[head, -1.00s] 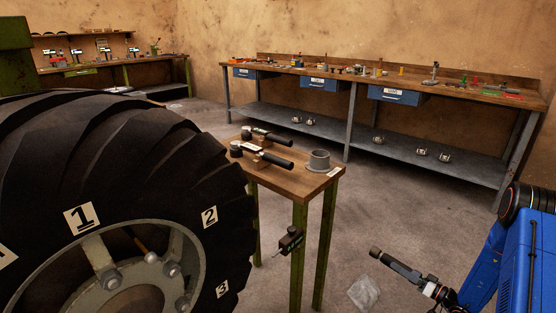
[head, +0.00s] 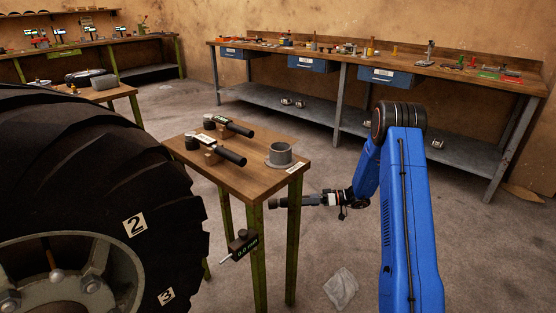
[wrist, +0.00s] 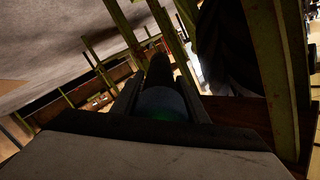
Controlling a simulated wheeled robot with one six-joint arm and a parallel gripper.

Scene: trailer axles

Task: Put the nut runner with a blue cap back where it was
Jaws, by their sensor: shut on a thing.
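My gripper (head: 326,199) is at the end of the blue arm, just right of the small wooden table (head: 232,183) and below its top. It is shut on a dark, tube-shaped tool, taken as the nut runner (head: 284,203), which lies nearly level and points left. In the wrist view the nut runner (wrist: 161,102) sits between the two fingers, with a dull blue-green round end; the cap is too dark to make out clearly. A grey open cup (head: 281,156) stands empty-looking near the table's right corner, beside a white label (head: 296,168).
Two black-handled tools (head: 233,127) (head: 228,155) rest on the table's left half. A dark gauge (head: 240,243) appears at the table's front leg. The big tyre (head: 90,170) stands close on the left. A long workbench (head: 400,73) runs behind. A crumpled clear bag (head: 341,287) lies on the floor.

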